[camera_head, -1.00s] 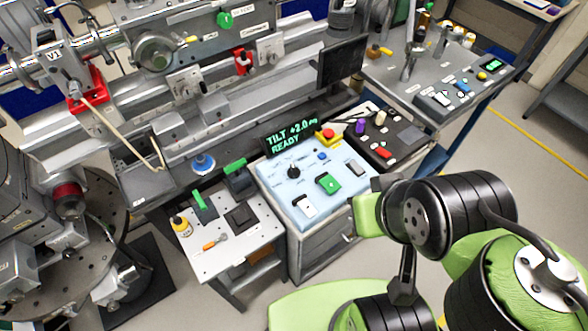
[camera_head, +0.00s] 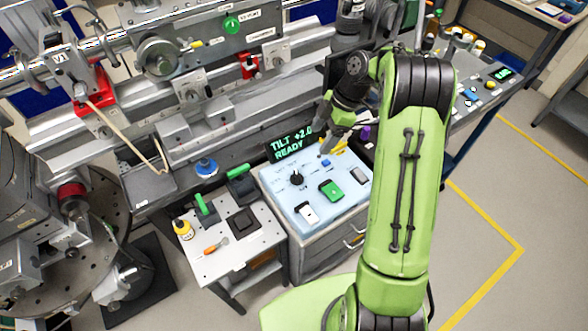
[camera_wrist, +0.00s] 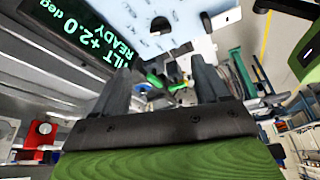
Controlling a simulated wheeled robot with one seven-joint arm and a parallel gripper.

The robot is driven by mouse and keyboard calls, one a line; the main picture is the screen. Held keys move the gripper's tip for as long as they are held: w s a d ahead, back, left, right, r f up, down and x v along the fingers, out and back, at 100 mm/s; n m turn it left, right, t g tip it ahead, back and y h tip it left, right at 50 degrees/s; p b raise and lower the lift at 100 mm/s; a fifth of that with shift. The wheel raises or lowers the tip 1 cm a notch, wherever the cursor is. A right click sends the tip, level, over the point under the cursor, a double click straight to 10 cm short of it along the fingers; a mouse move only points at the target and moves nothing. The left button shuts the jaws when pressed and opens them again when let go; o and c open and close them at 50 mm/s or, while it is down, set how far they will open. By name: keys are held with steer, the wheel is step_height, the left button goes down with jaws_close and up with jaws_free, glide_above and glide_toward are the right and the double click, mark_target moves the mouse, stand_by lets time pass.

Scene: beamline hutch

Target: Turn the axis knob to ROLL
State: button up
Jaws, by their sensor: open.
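The axis knob (camera_head: 296,178) is a small black dial on the pale blue control panel (camera_head: 281,199), left of a blue button. In the wrist view a dark knob (camera_wrist: 160,24) shows upside down near the top, on the pale panel (camera_wrist: 195,15). The display (camera_head: 291,145) behind the panel reads TILT +2.0 and READY; it also shows in the wrist view (camera_wrist: 75,30). My gripper (camera_head: 329,143) is open and empty above the panel's back right, apart from the knob. In the wrist view its two fingers (camera_wrist: 163,80) stand apart. The knob's labels are too small to read.
A green switch (camera_head: 331,190), a white switch (camera_head: 307,213) and a grey switch (camera_head: 359,174) sit on the panel. A side table (camera_head: 215,264) with green-handled items stands left. Beamline rails run behind. My arm hides much of the right bench.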

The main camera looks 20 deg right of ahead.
mark_target(297, 175)
steer(key=b+x, duration=0.1)
steer(key=x, duration=1.4)
steer(key=shift+s+a+f+b, duration=0.1)
steer(key=shift+f+b, duration=0.2)
steer(key=shift+f, duration=0.05)
steer(key=shift+c, duration=0.3)
steer(key=c, duration=1)
